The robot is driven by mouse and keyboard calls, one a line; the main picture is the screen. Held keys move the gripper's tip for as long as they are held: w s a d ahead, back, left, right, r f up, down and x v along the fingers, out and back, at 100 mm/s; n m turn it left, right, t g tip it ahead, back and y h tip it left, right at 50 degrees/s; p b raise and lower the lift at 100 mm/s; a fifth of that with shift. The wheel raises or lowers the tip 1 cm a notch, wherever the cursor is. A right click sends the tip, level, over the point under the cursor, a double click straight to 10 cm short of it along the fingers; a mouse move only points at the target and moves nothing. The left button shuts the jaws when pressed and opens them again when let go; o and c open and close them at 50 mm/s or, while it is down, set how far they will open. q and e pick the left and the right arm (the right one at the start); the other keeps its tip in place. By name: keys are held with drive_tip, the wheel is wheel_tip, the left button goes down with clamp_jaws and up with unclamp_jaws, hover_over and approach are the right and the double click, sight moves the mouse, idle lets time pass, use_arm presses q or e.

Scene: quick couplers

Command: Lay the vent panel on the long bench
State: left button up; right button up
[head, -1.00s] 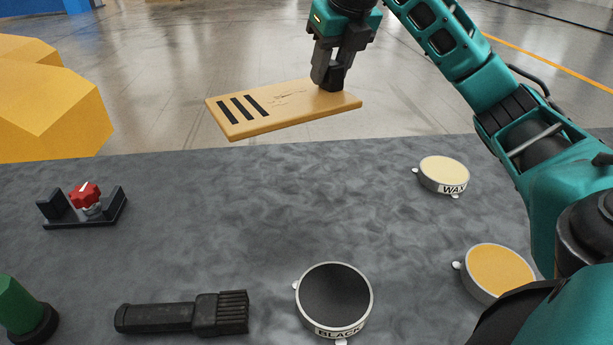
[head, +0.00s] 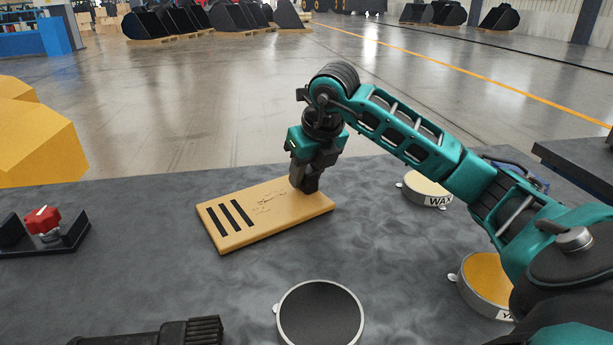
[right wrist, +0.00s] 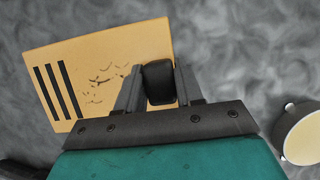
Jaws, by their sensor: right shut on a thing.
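The vent panel (head: 262,213) is a tan board with three black slots at its left end and dark scuffs on its face. It lies flat, at or very close to the surface of the grey long bench (head: 130,265); I cannot tell whether it touches all along. My right gripper (head: 303,186) is shut on the panel near its far right side. In the right wrist view, the panel (right wrist: 95,75) extends left from the fingers, which close on a black knob-like part (right wrist: 158,82). My left gripper is not in view.
A cream tin marked WAX (head: 425,187) and a yellow tin (head: 487,279) stand to the right. A black-topped tin (head: 320,318) is in front. A red knob on a dark bracket (head: 43,222) is at left, a black brush (head: 150,335) at the front edge.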

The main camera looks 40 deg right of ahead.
drive_tip(key=o, duration=1.1)
drive_tip(key=shift+o, duration=0.2)
use_arm(q)
drive_tip(key=p, duration=0.1)
drive_tip(key=a+r+p, duration=0.1)
drive_tip(key=p, duration=0.1)
drive_tip(key=shift+s+r, duration=0.2)
drive_tip(key=shift+r, duration=0.1)
use_arm(e)
drive_tip(key=v, duration=1.2)
